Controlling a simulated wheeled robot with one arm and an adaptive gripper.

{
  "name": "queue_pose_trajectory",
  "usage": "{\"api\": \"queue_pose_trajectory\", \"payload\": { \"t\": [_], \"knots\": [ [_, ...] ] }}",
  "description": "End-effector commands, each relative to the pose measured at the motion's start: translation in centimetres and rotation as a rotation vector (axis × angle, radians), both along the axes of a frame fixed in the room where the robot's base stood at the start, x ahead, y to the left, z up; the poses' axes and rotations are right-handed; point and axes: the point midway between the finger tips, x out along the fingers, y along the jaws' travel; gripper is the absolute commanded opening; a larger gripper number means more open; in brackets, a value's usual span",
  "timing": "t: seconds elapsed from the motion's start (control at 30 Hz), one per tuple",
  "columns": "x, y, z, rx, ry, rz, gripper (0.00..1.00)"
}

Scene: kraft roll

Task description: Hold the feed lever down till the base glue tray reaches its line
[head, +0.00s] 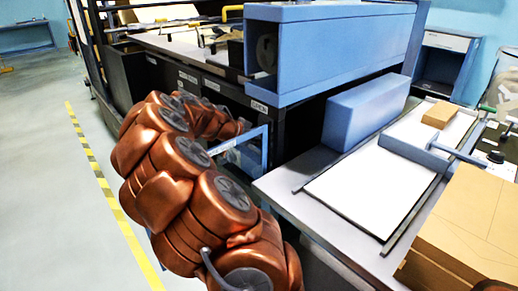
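My copper-coloured arm (185,175) rises from the bottom of the head view and curves toward the dark side of a machine. Its far end lies near a blue-framed panel (250,148) below the machine's labels. My gripper's fingers do not show; they are hidden by the arm or the machine. I cannot identify the feed lever for sure; a thin bar (458,153) with a blue mount stands on the right-hand bench. I cannot make out the base glue tray or its line.
A grey bench (283,188) at right bears a white sheet (365,185), a blue block (365,110) and cardboard boxes (470,225). A long blue housing (335,45) overhangs the machine. The floor (45,150) at left is clear, with a yellow-black stripe (115,210).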

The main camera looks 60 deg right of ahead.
Motion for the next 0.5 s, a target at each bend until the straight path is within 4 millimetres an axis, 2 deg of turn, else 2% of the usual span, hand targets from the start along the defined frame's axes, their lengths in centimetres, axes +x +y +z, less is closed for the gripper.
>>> {"api": "queue_pose_trajectory", "payload": {
  "t": [0.03,0.5],
  "knots": [
    [0.0,0.0,-0.7,-0.017,0.004,0.001,0.0],
    [0.2,0.5,-2.3,-0.11,0.029,0.0,0.0]
  ]
}}
